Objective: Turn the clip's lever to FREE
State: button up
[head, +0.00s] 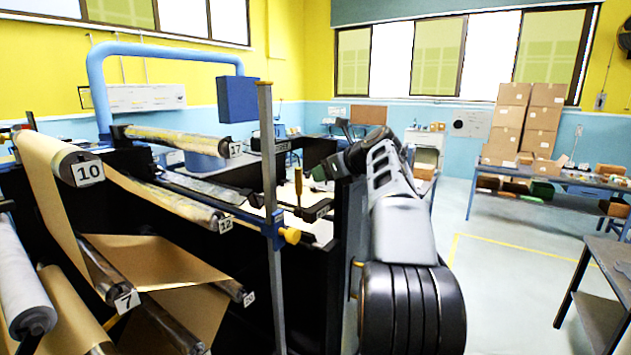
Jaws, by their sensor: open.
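My arm reaches forward from the lower right, and my gripper (326,169) is at its far end, small and dark against the black machine. It looks open, with nothing seen between its fingers. A dark fitting with an upright yellow-brown piece (298,187) stands just left of and below the gripper, apart from it in the picture. This may be the clip and its lever, but I cannot be sure. A small dark plate (317,210) with pale lettering sits beside it, and another pale label (282,147) is farther back. Neither can be read with certainty, so the lever's setting is unclear.
Rollers with number plates, including 10 (88,172), 12 (200,212) and 17 (190,140), fill the left, with brown paper (50,190) running over them. A grey upright post (270,180) stands before the machine. Open floor (500,260) lies to the right.

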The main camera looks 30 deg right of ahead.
jog(key=shift+v, duration=0.95)
